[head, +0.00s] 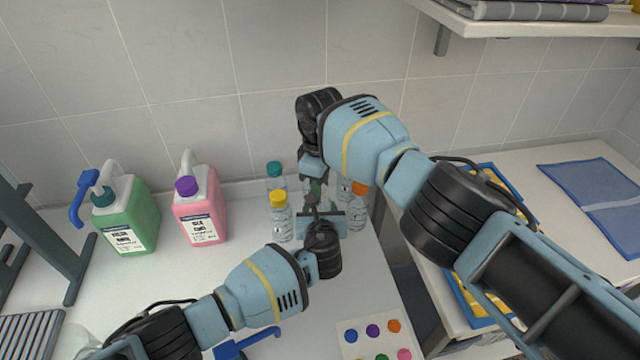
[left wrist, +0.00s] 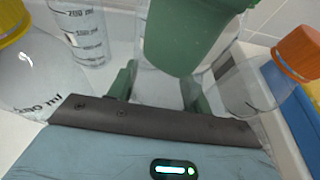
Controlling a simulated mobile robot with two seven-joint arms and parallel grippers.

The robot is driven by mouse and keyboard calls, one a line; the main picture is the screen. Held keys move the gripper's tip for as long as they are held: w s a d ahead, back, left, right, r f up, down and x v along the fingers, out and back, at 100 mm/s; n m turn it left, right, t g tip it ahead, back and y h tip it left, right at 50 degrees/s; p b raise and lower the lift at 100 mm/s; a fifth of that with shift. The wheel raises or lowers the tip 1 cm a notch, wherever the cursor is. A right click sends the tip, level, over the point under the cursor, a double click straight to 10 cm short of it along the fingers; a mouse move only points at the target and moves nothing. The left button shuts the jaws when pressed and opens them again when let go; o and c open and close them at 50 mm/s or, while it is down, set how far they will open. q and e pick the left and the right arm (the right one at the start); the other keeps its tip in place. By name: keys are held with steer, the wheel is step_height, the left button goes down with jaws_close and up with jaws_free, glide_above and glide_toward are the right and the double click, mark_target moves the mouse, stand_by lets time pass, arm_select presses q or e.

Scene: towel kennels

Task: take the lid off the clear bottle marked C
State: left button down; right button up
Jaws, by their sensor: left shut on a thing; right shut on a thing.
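A clear bottle (left wrist: 160,88) stands between the green fingers of my left gripper (left wrist: 165,98) in the left wrist view; they are shut on it. In the head view, my left gripper (head: 318,212) is low among the bottles. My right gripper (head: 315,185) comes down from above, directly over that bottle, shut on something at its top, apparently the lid. A broad green finger covers the bottle's top in the left wrist view, so the lid is hidden. I cannot read a letter C on the bottle.
Close by stand clear bottles with a yellow cap (head: 279,199), a teal cap (head: 275,169) and an orange cap (head: 360,188). Green (head: 128,215) and pink (head: 200,208) jugs stand left. A card with coloured dots (head: 378,342) lies in front. A shelf (head: 500,27) overhangs right.

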steer(key=n, duration=3.2)
steer(key=shift+r+n, duration=0.1)
steer(key=shift+n, duration=0.3)
steer(key=n, duration=1.8)
steer(key=shift+s+n, duration=0.1)
steer(key=shift+n, duration=0.2)
steer(key=shift+r, duration=0.2)
steer(key=shift+r, duration=0.75)
